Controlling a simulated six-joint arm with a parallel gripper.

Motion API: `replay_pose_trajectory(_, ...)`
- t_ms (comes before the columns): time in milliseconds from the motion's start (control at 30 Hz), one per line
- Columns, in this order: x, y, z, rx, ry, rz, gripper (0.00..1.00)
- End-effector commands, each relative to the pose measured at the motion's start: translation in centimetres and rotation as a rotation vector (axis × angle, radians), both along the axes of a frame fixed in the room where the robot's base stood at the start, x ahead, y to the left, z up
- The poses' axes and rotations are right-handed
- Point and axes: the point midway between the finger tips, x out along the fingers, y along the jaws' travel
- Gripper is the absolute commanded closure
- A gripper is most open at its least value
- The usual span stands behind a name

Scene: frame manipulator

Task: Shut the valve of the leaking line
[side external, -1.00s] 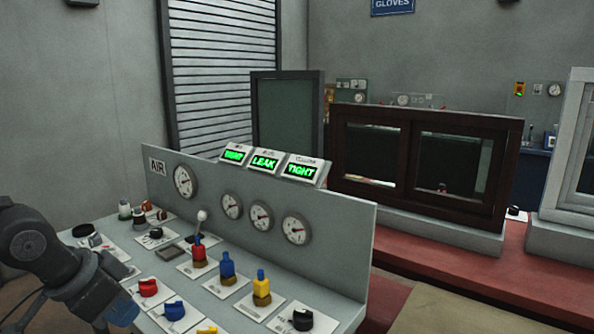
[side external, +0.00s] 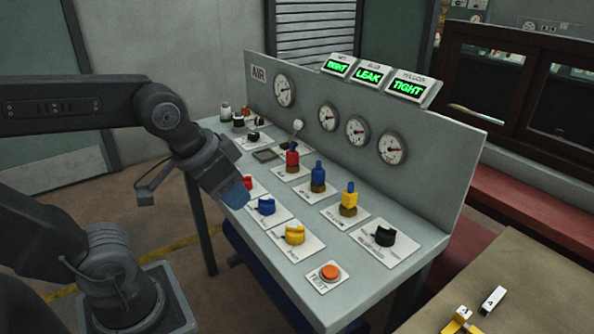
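Three lit signs stand on top of the panel. The middle sign (side external: 368,75), labelled blue, reads LEAK. The yellow sign (side external: 408,88) reads TIGHT; the left sign (side external: 338,66) seems to read TIGHT but is blurred. On the bench front are a red knob (side external: 252,184), partly hidden by my gripper, a blue knob (side external: 267,206) and a yellow knob (side external: 294,235). Behind them stand red (side external: 292,158), blue (side external: 318,177) and yellow (side external: 349,198) upright fittings. My gripper (side external: 236,193) points down near the red and blue knobs; contact and finger opening cannot be told.
A panel (side external: 450,165) with several gauges backs the bench. A black knob (side external: 385,237) and an orange button (side external: 330,271) marked TEST are at the right. A white-knobbed lever (side external: 297,127) stands farther back. A tan surface (side external: 500,265) lies at lower right.

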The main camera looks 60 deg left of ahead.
Motion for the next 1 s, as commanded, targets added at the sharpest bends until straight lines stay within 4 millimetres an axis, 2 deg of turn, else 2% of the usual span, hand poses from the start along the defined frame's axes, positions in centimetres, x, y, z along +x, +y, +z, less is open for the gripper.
replay_pose_trajectory(33, 0.9, 0.5, 0.1, 0.007, 0.026, 0.006, 0.62)
replay_pose_trajectory(167, 4.0, 2.6, 0.2, 0.029, 0.118, 0.016, 0.49)
replay_pose_trajectory(367, 9.5, 7.7, -1.0, 0.037, 0.280, 0.019, 0.30)
replay_pose_trajectory(500, 12.4, 11.5, -2.8, 0.021, 0.376, 0.015, 0.29)
replay_pose_trajectory(700, 14.5, 15.2, -4.9, -0.004, 0.454, 0.004, 0.29)
replay_pose_trajectory(867, 14.9, 16.0, -5.8, -0.011, 0.471, -0.001, 0.29)
replay_pose_trajectory(1000, 14.8, 15.9, -7.3, -0.012, 0.473, -0.002, 0.29)
